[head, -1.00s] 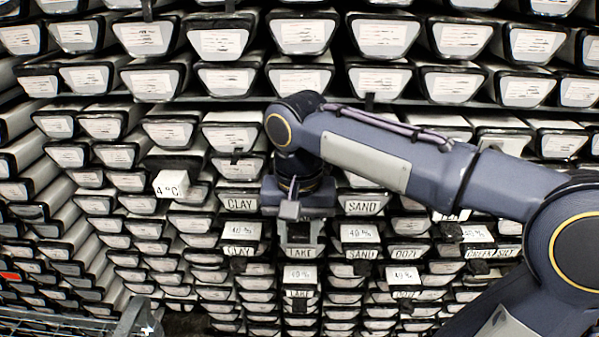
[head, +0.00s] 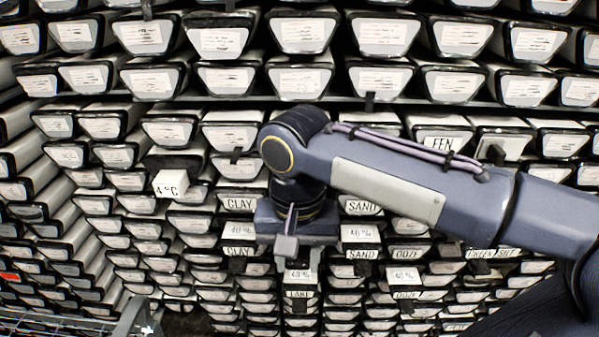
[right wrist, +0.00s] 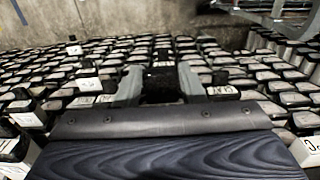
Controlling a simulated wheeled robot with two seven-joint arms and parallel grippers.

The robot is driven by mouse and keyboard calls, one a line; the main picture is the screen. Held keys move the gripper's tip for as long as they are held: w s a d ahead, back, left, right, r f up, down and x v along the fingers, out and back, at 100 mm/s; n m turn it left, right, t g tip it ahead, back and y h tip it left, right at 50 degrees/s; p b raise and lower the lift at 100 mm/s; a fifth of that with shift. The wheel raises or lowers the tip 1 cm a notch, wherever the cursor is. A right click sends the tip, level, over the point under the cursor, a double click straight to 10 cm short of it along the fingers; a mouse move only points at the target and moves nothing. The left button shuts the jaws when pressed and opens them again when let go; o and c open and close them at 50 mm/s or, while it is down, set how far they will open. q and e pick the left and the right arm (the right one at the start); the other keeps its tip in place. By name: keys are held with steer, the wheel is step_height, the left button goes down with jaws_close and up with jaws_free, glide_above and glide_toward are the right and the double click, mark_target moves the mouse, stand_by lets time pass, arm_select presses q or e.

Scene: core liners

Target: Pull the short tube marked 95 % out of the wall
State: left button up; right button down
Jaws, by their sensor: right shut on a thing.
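My right gripper (head: 286,252) is in front of the middle of the wall of tubes. In the right wrist view its two grey fingers (right wrist: 160,88) are shut on a dark tube end (right wrist: 160,80). Its mark is hidden in the head view by my gripper, and I cannot read 95 % anywhere. Short tubes marked 40 % stick out around it: one above a SAND label (head: 360,233), one above a CLAY label (head: 240,229), one above a lower LAKE label (head: 299,275). I cannot tell how far the held tube stands out. My left gripper is not in view.
Trapezoid tube ends fill the wall closely on all sides. A white 4 °C block (head: 171,185) juts out at the left. Dark clips stick up between rows. A metal wire rack (head: 70,322) is at the lower left.

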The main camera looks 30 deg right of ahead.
steer(key=s+a, duration=0.1)
steer(key=s, duration=0.1)
steer(key=s+a, duration=0.1)
steer(key=s, duration=0.1)
steer(key=shift+a, duration=0.3)
steer(key=c, duration=0.9)
jaws_free()
steer(key=shift+o, duration=0.2)
steer(key=shift+s, duration=0.1)
step_height(320, 180, up, 8)
steer(key=shift+f, duration=0.1)
